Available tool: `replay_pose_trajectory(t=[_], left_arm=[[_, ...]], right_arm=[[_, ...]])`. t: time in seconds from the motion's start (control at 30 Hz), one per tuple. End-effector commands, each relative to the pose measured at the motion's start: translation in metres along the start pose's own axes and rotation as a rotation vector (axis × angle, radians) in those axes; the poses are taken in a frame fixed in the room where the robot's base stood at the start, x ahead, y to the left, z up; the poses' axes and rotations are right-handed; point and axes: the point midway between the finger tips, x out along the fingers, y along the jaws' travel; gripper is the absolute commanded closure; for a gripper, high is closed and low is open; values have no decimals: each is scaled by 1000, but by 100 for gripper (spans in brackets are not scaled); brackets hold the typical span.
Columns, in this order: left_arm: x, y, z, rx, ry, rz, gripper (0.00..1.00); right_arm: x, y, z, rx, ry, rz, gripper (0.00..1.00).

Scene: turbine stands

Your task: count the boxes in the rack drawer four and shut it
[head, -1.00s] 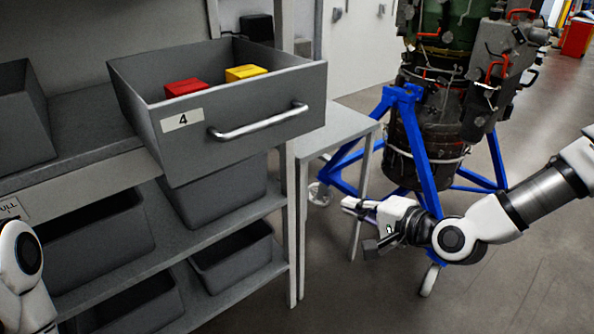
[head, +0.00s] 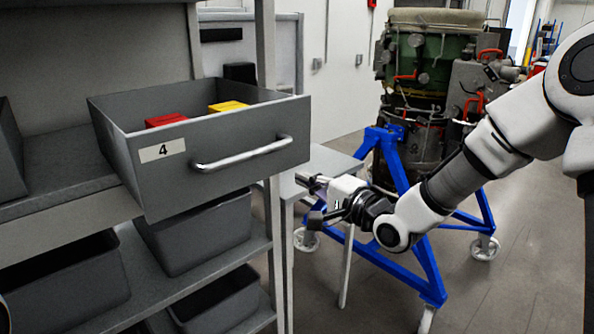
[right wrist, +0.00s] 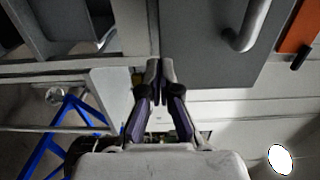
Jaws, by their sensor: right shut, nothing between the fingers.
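Drawer four (head: 230,180) is a grey drawer pulled out from the rack, with a "4" label (head: 161,150) and a silver bar handle (head: 243,155) on its front. Inside it I see a red box (head: 166,120) and a yellow box (head: 228,106); the front wall hides their lower parts and some of the floor. My right gripper (head: 303,181) is shut and empty, right of the drawer front and apart from the handle. In the right wrist view its closed fingers (right wrist: 161,72) show beside a grey panel with the handle (right wrist: 248,30). My left gripper is out of view.
Grey bins (head: 195,235) stand on the rack shelves below the drawer. A rack post (head: 274,250) and a small grey table (head: 330,163) are close to my right gripper. A turbine (head: 425,100) on a blue wheeled stand (head: 395,180) is behind my right arm.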

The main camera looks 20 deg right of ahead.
Motion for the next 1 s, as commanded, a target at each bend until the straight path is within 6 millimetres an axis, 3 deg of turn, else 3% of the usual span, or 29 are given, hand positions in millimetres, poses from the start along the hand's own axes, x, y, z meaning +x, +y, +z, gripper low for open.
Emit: replay_pose_trajectory(t=[0.2,0.77,1.0], left_arm=[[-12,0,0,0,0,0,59],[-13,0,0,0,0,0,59],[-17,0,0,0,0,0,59]], right_arm=[[28,-1,0,0,0,1,100],[38,0,0,-1,1,1,100],[69,0,0,-3,0,1,100]])
